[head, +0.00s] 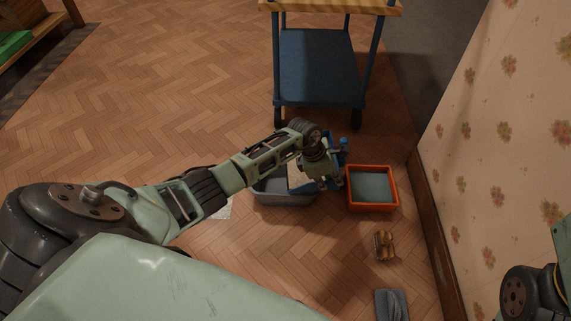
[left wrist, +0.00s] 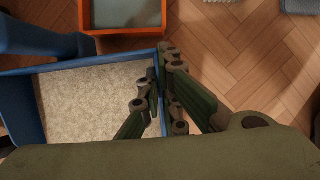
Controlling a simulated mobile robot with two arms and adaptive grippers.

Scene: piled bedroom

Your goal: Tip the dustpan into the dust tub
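The blue dustpan (left wrist: 30,110) fills the left of the left wrist view, with pale speckled dust spread across its floor. In the head view its blue parts (head: 342,150) show beside my left gripper (head: 322,178). In the left wrist view the fingers of my left gripper (left wrist: 160,80) are closed about the dustpan's right wall, one inside and one outside. A grey tub (head: 285,199) lies below and left of the gripper, partly hidden by the arm. An orange square tub (head: 396,190) with a grey-green inside is to the right. My right gripper is out of view.
A blue cart (head: 318,65) with a wooden top stands behind. The flowered wall (head: 500,130) bounds the right side. A small brown object (head: 384,246) and a flat grey object (head: 391,305) lie on the floor near the wall. Open wooden floor extends to the left.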

